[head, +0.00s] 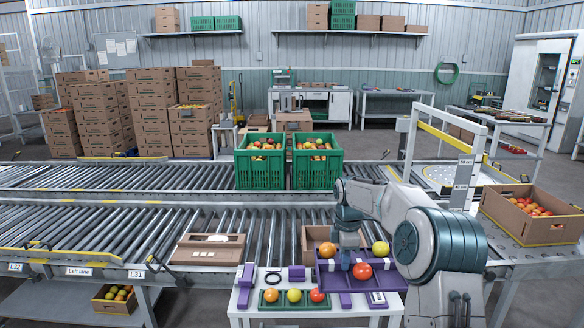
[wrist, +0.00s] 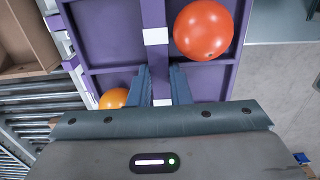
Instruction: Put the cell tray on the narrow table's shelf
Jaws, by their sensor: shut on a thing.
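The cell tray (head: 390,282) is purple, with low dividers and several cells. It is over the right part of a small white table (head: 240,308) in the head view. A red tomato (head: 362,271), an orange one (head: 327,250) and a yellow one (head: 380,248) lie in separate cells. My gripper (head: 346,264) points down into the tray. In the wrist view, its blue fingers (wrist: 160,84) are shut on the tray's middle divider (wrist: 154,52), between the red and orange tomatoes. I cannot tell whether the tray touches the tabletop. No shelf of this table shows clearly.
A green tray (head: 270,307) with several tomatoes lies left of the cell tray, near purple blocks and a black ring (head: 272,278). Roller conveyors (head: 100,225) run behind, carrying two green crates (head: 262,170). An open carton (head: 535,215) of tomatoes stands at right.

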